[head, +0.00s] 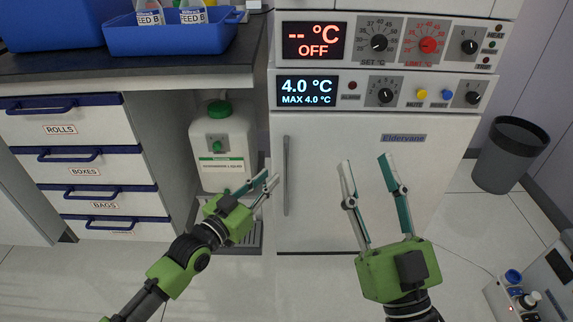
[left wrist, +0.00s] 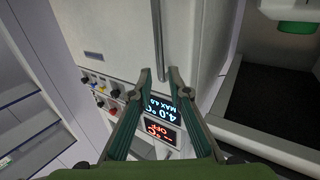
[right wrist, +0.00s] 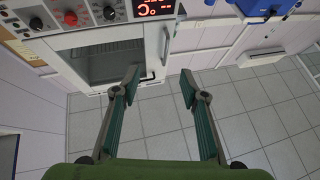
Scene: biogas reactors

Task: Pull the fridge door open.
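The fridge (head: 375,170) has a plain white door, shut, under a control panel reading 4.0 °C. Its vertical grey bar handle (head: 286,175) runs along the door's left edge. My left gripper (head: 272,177) is open and empty, just left of the handle in the head view. In the left wrist view the handle (left wrist: 158,40) lies beyond the fingertips, in line with the gap between them; I see no contact. The fridge door (left wrist: 120,30) also shows there. My right gripper (head: 366,161) is open and empty in front of the door's middle.
A white jerrycan (head: 220,150) stands in the bay left of the fridge, beside drawers (head: 75,130) with blue handles. A dark bin (head: 510,155) stands to the right. Equipment (head: 535,285) sits at lower right. The floor before the door looks clear.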

